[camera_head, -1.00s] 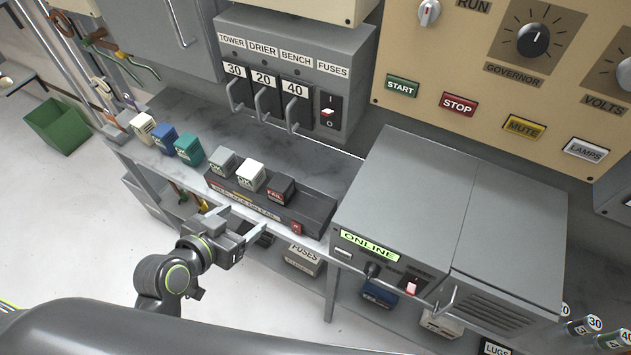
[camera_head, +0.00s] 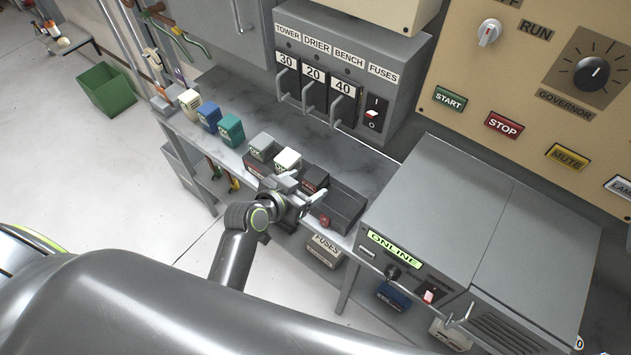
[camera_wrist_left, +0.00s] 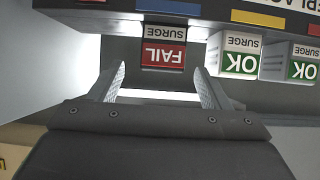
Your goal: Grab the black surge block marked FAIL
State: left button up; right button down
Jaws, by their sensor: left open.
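The black surge block (camera_head: 315,176) with the red FAIL label stands in a dark tray (camera_head: 347,209) on the bench, partly hidden by my left gripper (camera_head: 302,190). In the left wrist view the block's label (camera_wrist_left: 163,56) reads upside down, centred ahead of my open fingers (camera_wrist_left: 161,76). One finger is on each side of the label's line, with gaps to both. I cannot tell whether the tips reach past its front face. My right gripper is out of view.
A grey ONLINE cabinet (camera_head: 450,215) stands right of the tray. Teal (camera_head: 231,130), blue (camera_head: 209,117) and cream (camera_head: 190,101) blocks stand at left on the bench. A breaker box (camera_head: 345,75) with levers is behind.

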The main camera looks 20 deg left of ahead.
aim_at(312, 178)
pick_arm(q)
jog(key=shift+w+d, duration=0.15)
jog(key=shift+w, duration=0.15)
jog(key=p+x, duration=0.1)
jog(key=x, duration=0.3)
jog(key=shift+a+r+p, duration=0.15)
jog(key=shift+a+p, duration=0.05)
jog(key=shift+p, duration=0.15)
jog(key=shift+w+d+f, duration=0.15)
jog(key=shift+w+f, duration=0.1)
jog(key=shift+w, duration=0.15)
jog(key=c, duration=0.9)
jog(key=shift+c, duration=1.2)
jog(key=shift+r, duration=0.15)
